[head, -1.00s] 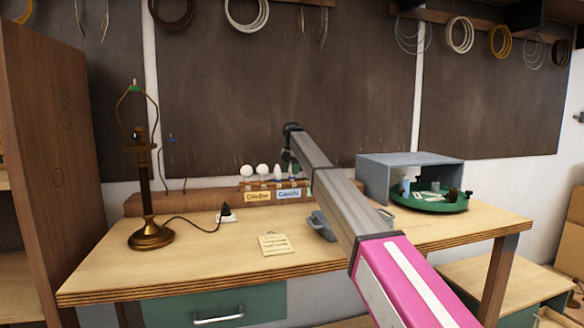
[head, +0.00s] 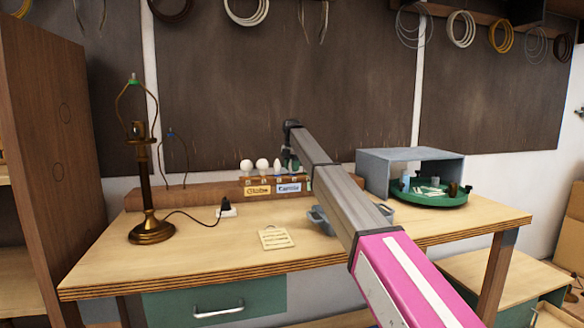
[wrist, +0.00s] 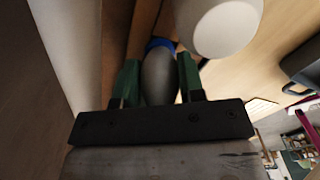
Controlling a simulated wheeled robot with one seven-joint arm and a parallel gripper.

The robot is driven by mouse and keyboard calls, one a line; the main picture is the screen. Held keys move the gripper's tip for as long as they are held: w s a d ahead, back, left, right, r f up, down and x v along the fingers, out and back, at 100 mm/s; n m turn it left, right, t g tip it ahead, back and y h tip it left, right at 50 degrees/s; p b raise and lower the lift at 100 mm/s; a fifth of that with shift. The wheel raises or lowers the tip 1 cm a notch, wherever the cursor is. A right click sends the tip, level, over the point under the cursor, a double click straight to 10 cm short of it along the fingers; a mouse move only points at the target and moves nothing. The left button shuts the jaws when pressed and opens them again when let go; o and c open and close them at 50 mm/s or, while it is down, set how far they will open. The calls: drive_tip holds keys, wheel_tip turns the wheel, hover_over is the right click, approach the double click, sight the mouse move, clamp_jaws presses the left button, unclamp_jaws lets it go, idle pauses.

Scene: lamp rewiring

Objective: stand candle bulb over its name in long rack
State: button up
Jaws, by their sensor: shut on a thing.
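In the head view the gripper (head: 289,158) is at the right end of the long rack (head: 272,181), mostly behind my arm. Two round bulbs and a slim candle bulb (head: 277,165) stand in the rack to its left. The rack's front has a yellow "Globe" label (head: 257,191) and a blue "Candle" label (head: 289,188). I cannot tell whether the held bulb touches the rack.
A white rounded bulb (wrist: 218,22) is close beside the gripper. A brass lamp (head: 148,195) with a cord stands at the left. A note card (head: 273,238) lies in front. A grey tray (head: 318,222) is partly behind my arm. A grey box (head: 410,165) with a green turntable is at the right.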

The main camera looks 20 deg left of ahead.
drive_tip(key=o, duration=1)
